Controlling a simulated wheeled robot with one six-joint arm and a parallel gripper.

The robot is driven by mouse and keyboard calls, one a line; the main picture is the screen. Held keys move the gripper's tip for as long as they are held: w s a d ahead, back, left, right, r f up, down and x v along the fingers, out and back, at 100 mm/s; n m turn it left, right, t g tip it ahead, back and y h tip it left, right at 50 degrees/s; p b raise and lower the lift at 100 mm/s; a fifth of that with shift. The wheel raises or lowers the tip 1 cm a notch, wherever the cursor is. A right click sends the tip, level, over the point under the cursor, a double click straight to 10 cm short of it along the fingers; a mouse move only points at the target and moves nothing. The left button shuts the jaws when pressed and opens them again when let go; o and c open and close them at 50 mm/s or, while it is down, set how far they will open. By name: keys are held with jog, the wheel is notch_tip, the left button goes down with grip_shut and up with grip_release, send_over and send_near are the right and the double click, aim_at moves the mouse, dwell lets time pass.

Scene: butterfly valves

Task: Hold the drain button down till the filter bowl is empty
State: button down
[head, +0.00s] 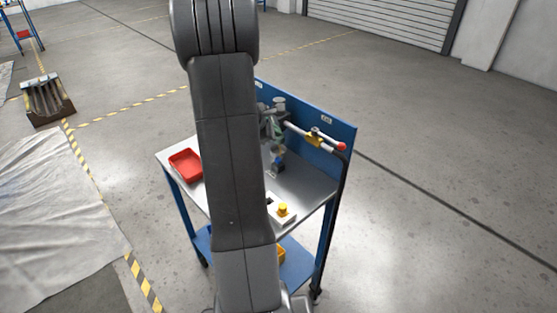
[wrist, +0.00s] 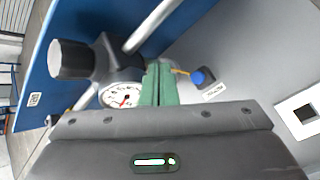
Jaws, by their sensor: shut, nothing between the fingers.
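My gripper (wrist: 158,66) shows in the wrist view as two green fingers pressed together, with nothing between them. In the head view its green fingers (head: 275,131) are partly hidden by my arm, close to the pipe fittings. A blue round knob (wrist: 200,77), perhaps the drain button, is just right of the fingertips, with a small label beside it. It also shows in the head view (head: 279,160), low under the fittings. The filter bowl is mostly hidden behind my fingers. I cannot tell its liquid level or whether the fingers touch anything.
A round gauge (wrist: 121,95) and a dark knob (wrist: 70,59) are left of my fingers. The pipe has a yellow valve (head: 314,138) and red end (head: 342,146). A red tray (head: 186,163) and a box with a yellow button (head: 283,209) are on the bench.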

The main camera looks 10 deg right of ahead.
jog(key=b, duration=0.5)
send_over(278, 160)
jog(key=f, duration=0.4)
jog(key=a+f, duration=0.1)
jog(key=f, duration=0.2)
jog(key=shift+f+b, duration=0.6)
jog(key=shift+b, duration=0.25)
jog(key=shift+f, duration=0.1)
dwell(0.6)
jog(key=shift+f+b, duration=0.3)
jog(key=shift+b, duration=0.35)
